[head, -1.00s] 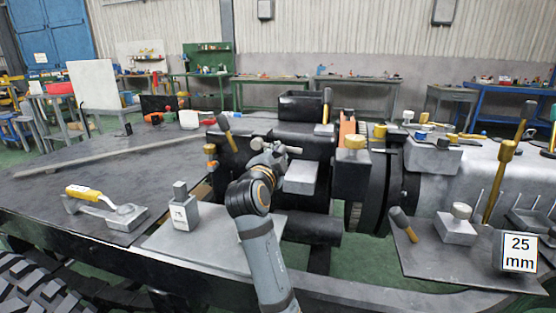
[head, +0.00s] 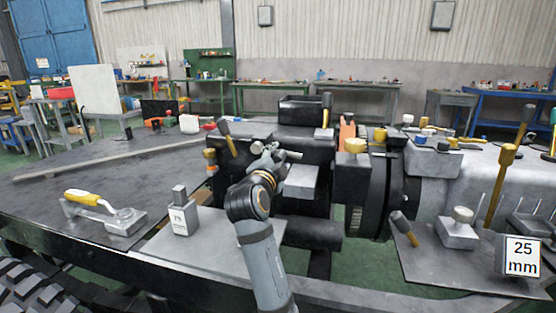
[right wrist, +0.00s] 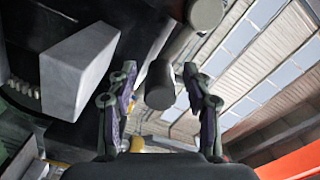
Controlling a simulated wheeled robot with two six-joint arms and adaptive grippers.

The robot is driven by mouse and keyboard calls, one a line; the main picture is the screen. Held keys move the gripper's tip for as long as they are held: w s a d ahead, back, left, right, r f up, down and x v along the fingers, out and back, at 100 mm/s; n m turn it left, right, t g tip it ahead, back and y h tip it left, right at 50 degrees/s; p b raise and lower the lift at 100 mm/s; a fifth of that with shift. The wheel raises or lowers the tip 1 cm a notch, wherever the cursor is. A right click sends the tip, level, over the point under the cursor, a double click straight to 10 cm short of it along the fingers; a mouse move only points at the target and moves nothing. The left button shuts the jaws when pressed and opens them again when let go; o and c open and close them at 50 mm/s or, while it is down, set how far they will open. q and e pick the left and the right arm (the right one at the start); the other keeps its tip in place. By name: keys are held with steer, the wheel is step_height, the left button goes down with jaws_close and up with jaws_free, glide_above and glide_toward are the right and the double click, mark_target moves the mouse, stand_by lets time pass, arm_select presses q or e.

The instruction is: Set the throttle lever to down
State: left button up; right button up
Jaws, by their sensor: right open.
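A grey lever-like part (head: 288,153) with a round end sticks out of the dark block in the middle of the head view. In the right wrist view a dark grey cylinder (right wrist: 160,85) shows between the fingers, with a thin rod running up to a second round end (right wrist: 205,12). I take this for the throttle lever, but no label confirms it. My right gripper (head: 268,150) is at this part. In the right wrist view its fingers (right wrist: 157,86) are open, one on each side of the cylinder, with visible gaps. My left gripper is out of view.
A light grey block (head: 300,181) juts out just below the gripper. Other wooden-handled levers stand nearby, one at left (head: 228,137) and one at right (head: 404,228). A yellow-handled tool (head: 92,199) and a small labelled block (head: 183,214) lie on the left plates.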

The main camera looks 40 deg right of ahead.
mark_target(278, 153)
step_height(278, 153, up, 10)
stand_by(0.4)
steer(key=shift+c, duration=0.4)
